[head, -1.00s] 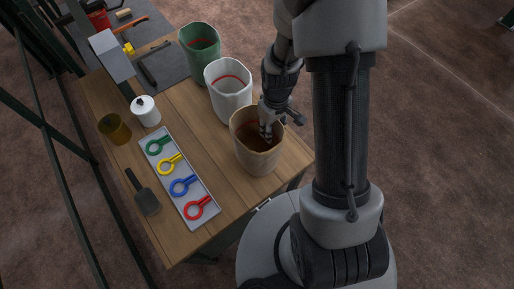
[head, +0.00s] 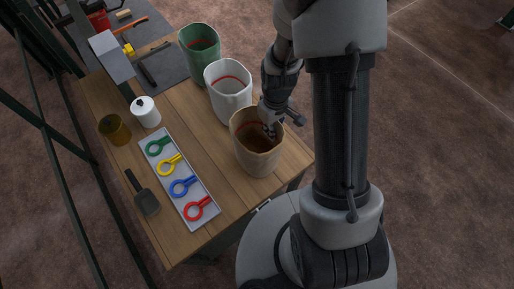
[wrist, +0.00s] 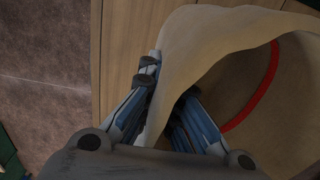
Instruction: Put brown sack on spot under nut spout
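The brown sack (head: 258,158) stands upright and open-topped at the table's right front edge. Its rim and a red band inside show in the wrist view (wrist: 225,45). My gripper (head: 268,128) is at the sack's rim. In the wrist view the gripper (wrist: 168,82) straddles the sack wall, one finger outside and one inside. A dark gap shows between the wall and the inner finger, so the fingers look open. A grey box-like chute (head: 110,58) is at the table's far left; I cannot tell whether it is the nut spout.
A white sack (head: 229,105) and a green sack (head: 200,65) stand behind the brown one. A tray (head: 165,195) of coloured rings, a black scoop (head: 145,198), a white lidded pot (head: 146,112) and an amber cup (head: 115,130) are left. Dark frame posts line the left side.

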